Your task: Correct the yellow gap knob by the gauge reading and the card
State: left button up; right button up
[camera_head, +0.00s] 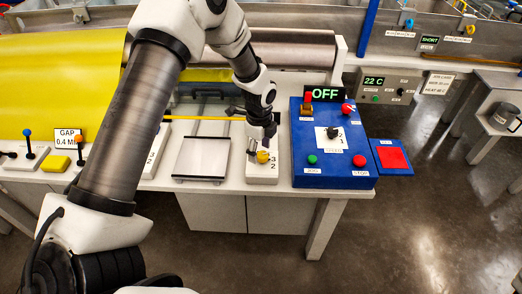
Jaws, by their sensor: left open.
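The yellow knob (263,157) sits on a white base plate (262,178) with small digits, 2 and 3 among them, at its right. My left gripper (262,147) is right at the knob, pointing down. Its fingers are open and hide part of the knob and dial; I cannot tell whether they touch it. A sign (68,138) at the left reads GAP 0.4 M, its end cut off by my arm. A white card (435,84) with small print, partly unreadable, hangs at the right. My right gripper does not show.
A blue control box (360,180) with buttons and an OFF display (326,94) stands close to the right of the knob. Levers (29,146) and a yellow block (55,163) are at far left.

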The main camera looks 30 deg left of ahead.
aim_at(262, 154)
pick_arm(q)
jog(key=w+f, duration=0.2)
jog(key=f, duration=0.1)
jog(key=shift+f, duration=0.1)
jog(key=shift+s+r, duration=0.2)
jog(key=shift+s, duration=0.05)
jog(key=shift+s+r, duration=0.2)
jog(key=shift+c, duration=1.3)
jog(key=c, duration=0.6)
jog(key=shift+w+f, duration=0.1)
jog(key=shift+f, duration=0.05)
jog(key=shift+c, duration=1.4)
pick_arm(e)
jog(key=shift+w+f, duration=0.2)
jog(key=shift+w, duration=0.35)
